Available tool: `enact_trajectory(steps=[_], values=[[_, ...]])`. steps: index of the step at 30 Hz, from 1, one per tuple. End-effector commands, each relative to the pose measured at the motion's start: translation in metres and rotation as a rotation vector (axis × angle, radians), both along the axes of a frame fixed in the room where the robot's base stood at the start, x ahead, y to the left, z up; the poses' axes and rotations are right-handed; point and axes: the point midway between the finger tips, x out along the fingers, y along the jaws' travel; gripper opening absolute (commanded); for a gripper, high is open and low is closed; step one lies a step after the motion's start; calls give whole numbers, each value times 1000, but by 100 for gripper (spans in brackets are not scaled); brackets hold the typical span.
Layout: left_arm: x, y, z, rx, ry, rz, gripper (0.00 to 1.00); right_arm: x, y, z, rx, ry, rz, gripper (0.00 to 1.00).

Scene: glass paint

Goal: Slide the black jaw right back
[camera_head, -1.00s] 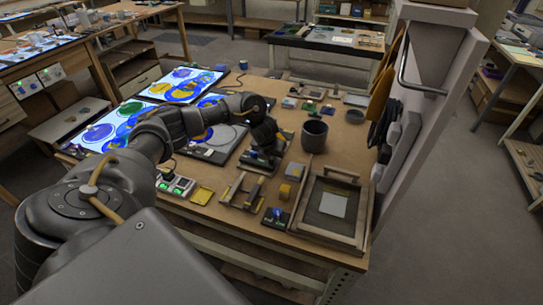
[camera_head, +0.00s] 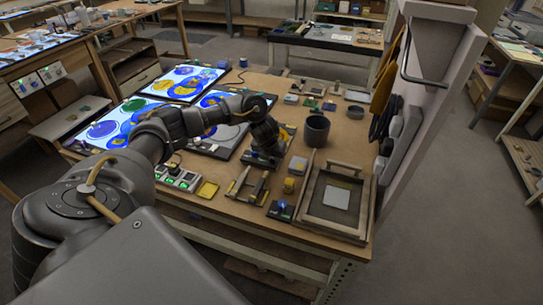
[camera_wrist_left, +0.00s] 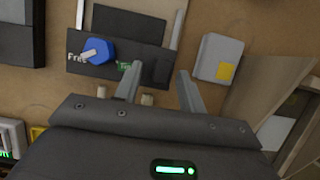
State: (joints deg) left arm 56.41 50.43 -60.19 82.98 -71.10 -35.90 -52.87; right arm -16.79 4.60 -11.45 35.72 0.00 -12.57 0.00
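A black fixture (camera_wrist_left: 110,62) with two pale side rails lies ahead of my left gripper in the left wrist view. A dark block (camera_wrist_left: 128,22) sits between the rails and looks like the black jaw. On the fixture's near plate is a blue knob (camera_wrist_left: 97,50) with a pale lever, beside the word "Free". The fingertips are at the fixture's near edge; contact cannot be told. In the head view the left gripper (camera_head: 264,158) is low over the table. My right gripper is out of view.
A grey block with a yellow square (camera_wrist_left: 218,58) lies right of the fixture. A wood-framed tray (camera_head: 325,234) fills the table's near right. A dark cup (camera_head: 316,130) stands behind. A green-lit switch panel (camera_head: 178,179) and a yellow tray (camera_head: 207,189) lie to the left.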

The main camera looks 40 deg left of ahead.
Motion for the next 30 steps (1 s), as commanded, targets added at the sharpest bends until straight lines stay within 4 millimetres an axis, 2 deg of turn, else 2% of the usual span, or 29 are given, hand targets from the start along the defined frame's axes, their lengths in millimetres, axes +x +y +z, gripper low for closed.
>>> enact_trajectory(steps=[5,11,13,18,23,30], values=[[-4,-2,13,-2,-3,-2,40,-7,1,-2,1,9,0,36],[-18,-6,49,-1,-7,-3,40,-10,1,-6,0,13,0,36],[-23,-6,68,3,-7,-3,40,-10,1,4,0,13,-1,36],[-33,-9,90,0,-3,-1,40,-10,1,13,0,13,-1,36],[-39,-11,99,-1,0,0,40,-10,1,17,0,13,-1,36],[-40,-11,99,-2,1,1,40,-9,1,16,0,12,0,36]])
